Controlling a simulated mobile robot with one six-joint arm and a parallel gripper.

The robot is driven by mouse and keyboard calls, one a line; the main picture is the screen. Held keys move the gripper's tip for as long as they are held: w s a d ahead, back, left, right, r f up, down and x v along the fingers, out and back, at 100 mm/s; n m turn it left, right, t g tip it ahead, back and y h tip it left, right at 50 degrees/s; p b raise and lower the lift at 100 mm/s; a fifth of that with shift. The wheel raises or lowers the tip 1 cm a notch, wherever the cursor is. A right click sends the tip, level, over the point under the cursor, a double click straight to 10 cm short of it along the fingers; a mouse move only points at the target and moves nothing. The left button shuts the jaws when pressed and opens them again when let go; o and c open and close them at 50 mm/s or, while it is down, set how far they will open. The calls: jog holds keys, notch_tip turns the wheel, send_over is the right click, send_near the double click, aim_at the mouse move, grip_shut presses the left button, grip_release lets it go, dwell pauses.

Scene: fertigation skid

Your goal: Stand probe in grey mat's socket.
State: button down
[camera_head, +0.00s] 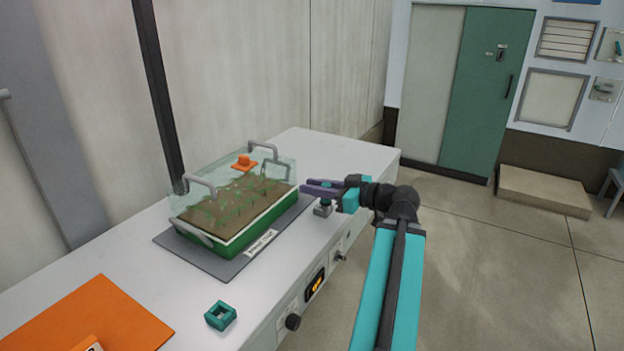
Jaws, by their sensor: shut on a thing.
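My gripper (322,187) has purple fingers, reaches in from the right and is over the bench's front edge, right of the planter tray. It is shut on a small piece with a grey block-like lower end (322,211) and a teal-blue upper part, which looks like the probe. The fingers hide part of it, and I cannot tell whether its lower end touches the bench. The grey mat (172,240) lies under a green tray of soil and seedlings (245,230) with a clear cover. I cannot make out a socket in the mat.
The white bench (120,260) runs along the wall. A teal square frame (220,315) stands near its front edge. An orange mat (110,315) lies at lower left. The bench's far end is clear.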

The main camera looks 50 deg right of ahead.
jog(key=shift+w+d+f+p, duration=0.2)
jog(key=shift+w+d+p, duration=1.2)
jog(key=shift+w+p, duration=0.15)
jog(key=shift+w+d+f+p, duration=0.2)
jog(key=shift+w+d+p, duration=1.2)
jog(key=shift+p, duration=0.25)
jog(key=shift+f+p, duration=0.3)
jog(key=shift+f, duration=1.4)
jog(key=shift+f, duration=0.2)
jog(key=c, duration=1.6)
grip_release()
jog(key=shift+o, duration=0.2)
jog(key=shift+r, duration=0.15)
jog(key=shift+r, duration=0.15)
jog(key=b+v, duration=0.1)
jog(key=v, duration=1.1)
